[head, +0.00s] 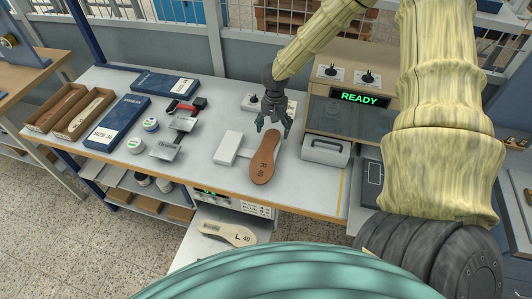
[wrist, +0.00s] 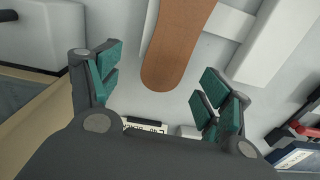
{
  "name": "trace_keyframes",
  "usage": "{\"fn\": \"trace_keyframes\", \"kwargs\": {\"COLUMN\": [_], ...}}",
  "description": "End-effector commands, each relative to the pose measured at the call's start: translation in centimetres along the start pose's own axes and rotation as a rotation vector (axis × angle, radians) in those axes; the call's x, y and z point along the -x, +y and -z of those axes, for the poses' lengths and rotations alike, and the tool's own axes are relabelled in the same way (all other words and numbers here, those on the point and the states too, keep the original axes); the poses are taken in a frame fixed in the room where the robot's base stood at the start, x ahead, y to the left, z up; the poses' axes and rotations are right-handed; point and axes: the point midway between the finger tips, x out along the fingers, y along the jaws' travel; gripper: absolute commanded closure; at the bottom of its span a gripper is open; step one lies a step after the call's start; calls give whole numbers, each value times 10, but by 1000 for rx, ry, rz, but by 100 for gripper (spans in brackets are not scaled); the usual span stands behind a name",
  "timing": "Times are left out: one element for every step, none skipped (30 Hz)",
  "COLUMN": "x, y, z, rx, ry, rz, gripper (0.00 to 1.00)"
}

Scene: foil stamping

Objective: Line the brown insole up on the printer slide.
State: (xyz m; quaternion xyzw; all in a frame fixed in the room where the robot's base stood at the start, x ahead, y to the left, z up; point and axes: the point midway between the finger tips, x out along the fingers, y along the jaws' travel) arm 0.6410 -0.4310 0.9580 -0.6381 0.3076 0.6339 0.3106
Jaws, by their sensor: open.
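The brown insole (head: 263,160) lies flat on the worktable, its narrower end toward my gripper and its wider, printed end toward the front edge. In the wrist view the brown insole (wrist: 178,45) runs up from the centre and out of the top edge. My gripper (head: 273,124) points down just beyond the insole's far end. In the wrist view its fingers (wrist: 162,85) are spread, with nothing between them; the insole's rounded end lies ahead of them. The printer with the green READY sign (head: 359,97) stands to the right. I cannot tell for certain which part is its slide.
A white block (head: 228,148) with a bar reaches the insole's left side. A grey handled box (head: 325,150) stands close on the right. Blue boxes (head: 118,122), brown trays (head: 86,112) and small jars fill the left. A pale insole (head: 227,233) lies below the front edge.

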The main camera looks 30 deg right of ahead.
Motion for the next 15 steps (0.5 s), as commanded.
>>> {"fn": "trace_keyframes", "kwargs": {"x": [-2, -5, -8, -10, -12, -15, -18, -20, -23, -25, -27, -29, -30, -31, -32], "y": [-1, -2, -3, -4, -4, -5, -5, -4, -4, -4, -4, -4, -4, -4, -4], "z": [0, 0, 0, 0, 0, 0, 0, 0, 0, 1, 1, 1, 1, 1, 1], "rx": [1, 2, 1, 1, 1, 3, 3, 3, 2, 2, 1, 1, 1, 1, 1], "ry": [-2, -2, -2, -2, -3, -2, -2, -2, -1, -1, -1, -1, 0, 0, 1], "rz": [-2, -2, -3, -3, -3, -3, -3, -4, -3, -3, -3, -3, -2, -2, -1], "gripper": [22, 22, 22, 22, 22, 22, 22, 22, 22, 22, 22, 22, 22, 22, 22]}}
